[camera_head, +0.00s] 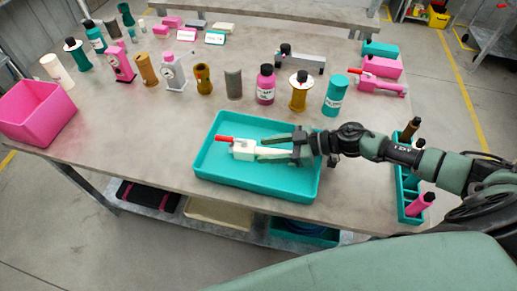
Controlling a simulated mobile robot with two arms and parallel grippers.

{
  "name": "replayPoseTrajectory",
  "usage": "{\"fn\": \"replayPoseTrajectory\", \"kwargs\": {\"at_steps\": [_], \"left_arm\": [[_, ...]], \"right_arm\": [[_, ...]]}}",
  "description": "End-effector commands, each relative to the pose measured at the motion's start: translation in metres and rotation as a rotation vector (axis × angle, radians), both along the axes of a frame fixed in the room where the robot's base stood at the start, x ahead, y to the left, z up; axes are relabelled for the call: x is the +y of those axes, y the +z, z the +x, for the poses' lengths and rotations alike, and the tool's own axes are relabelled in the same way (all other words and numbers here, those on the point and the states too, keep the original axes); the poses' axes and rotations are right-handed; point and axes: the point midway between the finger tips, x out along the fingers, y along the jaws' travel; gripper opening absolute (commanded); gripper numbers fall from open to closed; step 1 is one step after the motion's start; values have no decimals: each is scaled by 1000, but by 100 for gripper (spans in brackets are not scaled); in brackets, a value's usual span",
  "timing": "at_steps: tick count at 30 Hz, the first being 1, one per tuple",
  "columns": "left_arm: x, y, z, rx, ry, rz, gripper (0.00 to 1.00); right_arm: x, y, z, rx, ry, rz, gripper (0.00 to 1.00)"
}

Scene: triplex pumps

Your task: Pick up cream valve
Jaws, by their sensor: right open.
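The cream valve (243,151) lies in the teal tray (216,180) on the table, its red handle (223,139) pointing left. My right gripper (261,148) reaches in from the right, low over the tray. Its two fingers are open, one on the far side and one on the near side of the valve's right end. I cannot tell whether either finger touches the valve. My left gripper is not in view.
A pink bin (38,112) stands at the table's left edge. Several bottles and cans, such as a pink bottle (265,86) and a teal can (335,95), stand behind the tray. A teal rack (407,207) sits at right. Bare tabletop lies left of the tray.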

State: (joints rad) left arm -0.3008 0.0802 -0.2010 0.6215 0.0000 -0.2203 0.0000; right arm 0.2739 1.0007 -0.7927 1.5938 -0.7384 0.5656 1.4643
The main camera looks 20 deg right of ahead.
Motion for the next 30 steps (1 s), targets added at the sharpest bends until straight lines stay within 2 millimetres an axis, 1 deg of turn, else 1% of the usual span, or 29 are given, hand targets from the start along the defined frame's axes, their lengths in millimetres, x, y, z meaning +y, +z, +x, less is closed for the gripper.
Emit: {"fn": "replayPoseTrajectory", "kwargs": {"at_steps": [7, 8, 9, 11, 12, 13, 30], "left_arm": [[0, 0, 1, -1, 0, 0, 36], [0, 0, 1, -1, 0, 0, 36], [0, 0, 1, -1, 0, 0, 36], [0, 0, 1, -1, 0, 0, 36], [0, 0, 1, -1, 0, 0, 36], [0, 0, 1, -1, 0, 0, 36], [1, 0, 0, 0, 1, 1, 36]], "right_arm": [[2, -1, 1, 0, 0, -1, 48], [2, -1, 1, 0, 0, -1, 43], [2, -1, 1, 0, 0, -1, 32], [2, -1, 1, 0, 0, -1, 15], [2, -1, 1, 0, 0, -1, 4], [2, -1, 1, 0, 0, -1, 0], [2, -1, 1, 0, 0, -1, 0]]}}
